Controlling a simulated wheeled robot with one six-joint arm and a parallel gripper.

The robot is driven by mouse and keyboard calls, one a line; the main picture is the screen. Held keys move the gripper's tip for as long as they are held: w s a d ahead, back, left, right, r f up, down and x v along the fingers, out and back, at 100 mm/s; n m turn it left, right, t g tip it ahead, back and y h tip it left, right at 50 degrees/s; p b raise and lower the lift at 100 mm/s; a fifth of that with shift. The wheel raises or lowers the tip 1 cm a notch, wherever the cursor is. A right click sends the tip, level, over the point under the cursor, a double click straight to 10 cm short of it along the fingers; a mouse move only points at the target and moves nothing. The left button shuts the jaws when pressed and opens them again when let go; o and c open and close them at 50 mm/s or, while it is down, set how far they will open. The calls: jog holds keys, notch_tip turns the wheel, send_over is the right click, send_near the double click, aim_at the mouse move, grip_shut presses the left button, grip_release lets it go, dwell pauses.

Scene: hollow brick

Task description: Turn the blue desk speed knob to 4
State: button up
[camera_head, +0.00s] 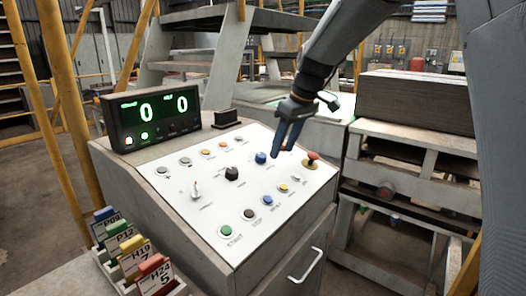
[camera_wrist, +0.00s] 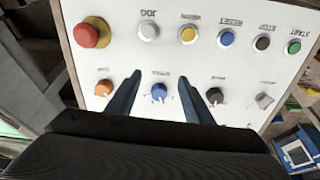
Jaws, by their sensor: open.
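The blue speed knob (camera_head: 261,158) is on the white sloped panel of the desk, right of a black knob. My gripper (camera_head: 287,143) is open and empty, above the panel just right of the blue knob in the head view. In the wrist view my gripper (camera_wrist: 159,80) has a dark finger on each side of the knob, apart from it.
A red emergency button (camera_head: 312,157) stands up right of my gripper. A display (camera_head: 150,118) reading 0 and 0 stands behind. Coloured tagged holders (camera_head: 150,275) are at front left.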

aim_at(261, 154)
jog(key=w+a+r+n, duration=0.2)
jog(key=w+a+r, duration=0.1)
jog(key=shift+y, duration=0.3)
jog(key=p+x, duration=0.1)
jog(key=x, duration=0.1)
jog(key=p+x, duration=0.1)
jog(key=x, duration=0.4)
jog(key=shift+w+a+f+p, duration=0.1)
jog(key=shift+a+f+p, duration=0.1)
jog(key=shift+a+p, duration=0.2)
jog(key=c, duration=1)
jog(key=shift+c, duration=0.2)
